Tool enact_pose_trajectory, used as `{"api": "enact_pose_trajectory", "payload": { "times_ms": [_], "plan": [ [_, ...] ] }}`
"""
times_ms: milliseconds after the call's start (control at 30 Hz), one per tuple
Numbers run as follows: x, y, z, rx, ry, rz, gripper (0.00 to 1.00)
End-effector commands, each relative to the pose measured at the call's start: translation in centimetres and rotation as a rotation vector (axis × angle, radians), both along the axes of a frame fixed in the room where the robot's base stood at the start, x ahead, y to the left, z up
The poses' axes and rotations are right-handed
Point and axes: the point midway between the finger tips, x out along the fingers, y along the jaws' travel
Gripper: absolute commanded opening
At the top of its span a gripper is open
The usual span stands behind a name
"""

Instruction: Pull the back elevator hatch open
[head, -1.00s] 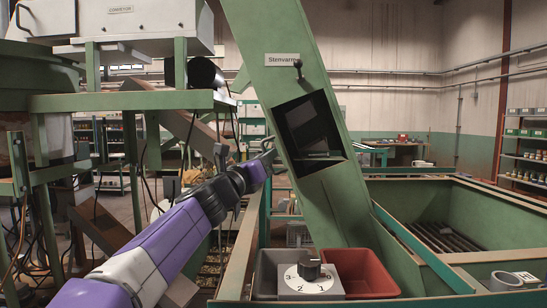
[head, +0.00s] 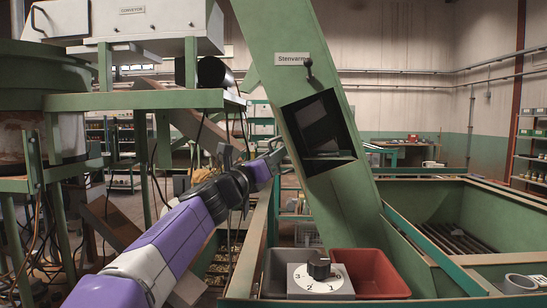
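The elevator (head: 340,205) is a green slanted column in the middle of the head view, with a "Stenvarm..." label (head: 292,59). A dark rectangular opening (head: 320,125) shows in its front face, with a small black lever (head: 309,69) above it. I cannot make out a separate back hatch; the column's far side is hidden. My purple and white arm reaches up from the lower left. My gripper (head: 276,155) is at the column's left edge, level with the lower part of the opening. Its fingers are small and dark, and I cannot tell whether they touch anything.
A grey bin (head: 274,273) and a red bin (head: 368,272) with a dial (head: 320,278) stand below the column. A green hopper (head: 462,205) lies to the right. A green frame carrying the conveyor box (head: 130,22) and hanging cables crowd the left.

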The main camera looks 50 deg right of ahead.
Motion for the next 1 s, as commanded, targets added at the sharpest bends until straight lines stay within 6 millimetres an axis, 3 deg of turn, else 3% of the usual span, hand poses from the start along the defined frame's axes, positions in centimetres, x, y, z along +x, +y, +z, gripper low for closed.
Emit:
{"api": "enact_pose_trajectory", "payload": {
  "times_ms": [167, 633, 1000],
  "plan": [
    [-0.1, 0.3, -0.3, 0.002, 0.0, -0.002, 0.31],
    [-1.1, 6.6, -2.0, -0.001, -0.001, 0.001, 0.31],
    [-1.3, 7.4, -2.2, 0.0, 0.0, 0.0, 0.31]
  ]
}}
